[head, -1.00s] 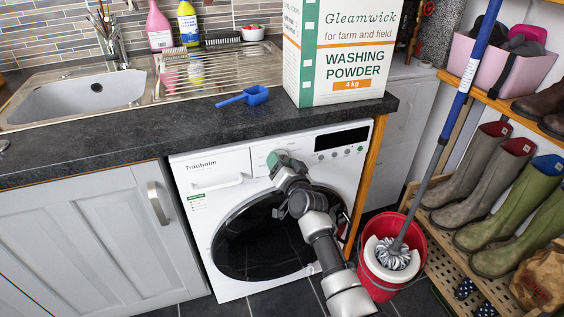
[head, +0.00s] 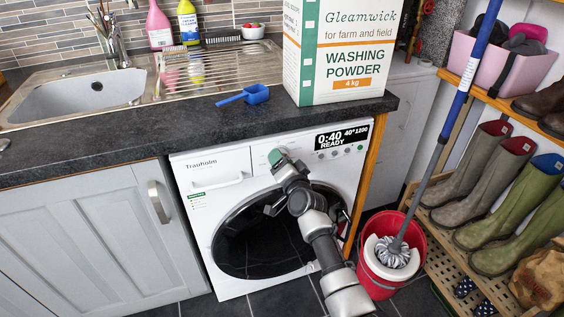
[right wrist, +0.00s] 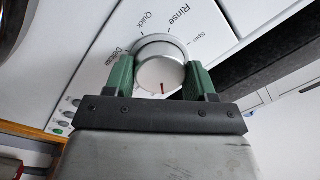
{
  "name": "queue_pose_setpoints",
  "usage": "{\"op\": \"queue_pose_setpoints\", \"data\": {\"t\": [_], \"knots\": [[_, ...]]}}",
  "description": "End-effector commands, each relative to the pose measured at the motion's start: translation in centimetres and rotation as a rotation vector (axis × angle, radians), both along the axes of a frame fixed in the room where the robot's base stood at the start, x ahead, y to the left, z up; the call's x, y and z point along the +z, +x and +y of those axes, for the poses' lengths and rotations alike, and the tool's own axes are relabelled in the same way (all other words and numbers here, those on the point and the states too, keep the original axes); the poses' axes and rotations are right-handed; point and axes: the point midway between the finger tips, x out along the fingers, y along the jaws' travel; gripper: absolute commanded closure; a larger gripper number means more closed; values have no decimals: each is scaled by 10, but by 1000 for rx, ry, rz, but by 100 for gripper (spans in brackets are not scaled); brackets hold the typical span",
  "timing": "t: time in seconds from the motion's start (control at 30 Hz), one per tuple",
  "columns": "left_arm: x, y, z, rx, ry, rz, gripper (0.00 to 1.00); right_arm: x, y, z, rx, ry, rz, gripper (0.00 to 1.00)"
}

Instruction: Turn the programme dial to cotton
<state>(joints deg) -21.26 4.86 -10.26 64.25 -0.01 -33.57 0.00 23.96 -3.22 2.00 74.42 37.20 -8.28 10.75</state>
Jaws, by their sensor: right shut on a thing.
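The washing machine (head: 222,177) is white with a round black door, below the worktop. My right gripper (head: 277,158) is at its front panel. In the right wrist view, the green fingers of my right gripper (right wrist: 162,74) are shut on the silver programme dial (right wrist: 158,62), one on each side. The dial's red mark points to the bottom of that picture, toward my gripper's palm. The labels Delicate, Quick, Rinse and a partly legible one show around the dial; no cotton label is visible. The display (head: 342,138) is lit and reads 0:40, 40°1200, READY. My left gripper is out of view.
A red bucket (head: 381,289) with a mop (head: 393,252) stands right of my right arm. Wellies (head: 495,180) are on the rack at right.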

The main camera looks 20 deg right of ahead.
Motion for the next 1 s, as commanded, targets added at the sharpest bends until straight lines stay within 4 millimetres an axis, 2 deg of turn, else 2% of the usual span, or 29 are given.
{"op": "queue_pose_setpoints", "data": {"t": [0.03,0.2,0.47,0.57,0.67,1.0], "knots": [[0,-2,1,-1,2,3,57,0,0,-1,-2,-1,-1,43],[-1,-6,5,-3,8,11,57,0,0,0,-1,-1,-1,19],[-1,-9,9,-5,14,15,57,0,-1,0,-1,-1,-1,19],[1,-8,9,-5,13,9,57,0,-7,-1,-1,-1,1,19],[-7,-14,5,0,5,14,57,-1,-21,-2,-1,-1,2,19],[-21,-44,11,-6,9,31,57,-3,-87,-7,-1,-1,2,19]]}}
